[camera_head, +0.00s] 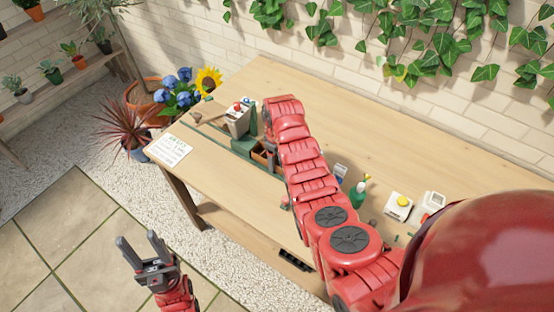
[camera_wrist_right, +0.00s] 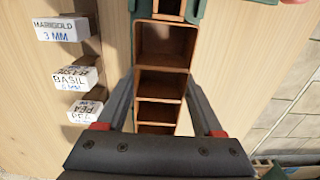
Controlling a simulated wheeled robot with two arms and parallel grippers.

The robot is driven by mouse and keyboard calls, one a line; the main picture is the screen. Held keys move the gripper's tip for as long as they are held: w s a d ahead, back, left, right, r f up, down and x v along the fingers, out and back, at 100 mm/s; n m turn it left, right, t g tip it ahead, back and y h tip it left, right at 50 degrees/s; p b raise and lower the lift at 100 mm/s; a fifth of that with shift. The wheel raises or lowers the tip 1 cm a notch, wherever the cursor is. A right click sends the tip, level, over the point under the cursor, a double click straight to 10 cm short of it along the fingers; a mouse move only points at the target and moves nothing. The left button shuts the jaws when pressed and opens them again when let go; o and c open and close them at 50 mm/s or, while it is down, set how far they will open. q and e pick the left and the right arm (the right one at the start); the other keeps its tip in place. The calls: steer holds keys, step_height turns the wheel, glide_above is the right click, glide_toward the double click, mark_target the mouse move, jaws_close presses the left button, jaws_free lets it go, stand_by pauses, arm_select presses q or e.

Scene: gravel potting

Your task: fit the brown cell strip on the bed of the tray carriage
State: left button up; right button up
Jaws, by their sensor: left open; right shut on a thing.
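The brown cell strip (camera_wrist_right: 163,70) is a row of open square cells, standing between my right gripper's fingers (camera_wrist_right: 162,76) in the right wrist view. My right gripper is shut on it. The strip's far end lies between green parts (camera_wrist_right: 138,10), which look like the tray carriage; I cannot tell if it rests on the bed. In the head view a bit of the strip (camera_head: 262,157) shows beside the green carriage (camera_head: 243,147), while my right arm hides the rest and the right gripper. My left gripper (camera_head: 139,240) is open and empty, off the table at lower left.
Seed labels (camera_wrist_right: 62,29) stand left of the strip. Flowers (camera_head: 180,92) stand beyond the left end.

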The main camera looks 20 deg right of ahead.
stand_by(0.3)
steer(key=o, duration=1.2)
steer(key=shift+c, duration=0.2)
steer(key=shift+r+p, duration=0.55)
steer(key=shift+r, duration=0.65)
steer(key=shift+r+p, duration=0.45)
steer(key=shift+r, duration=1.8)
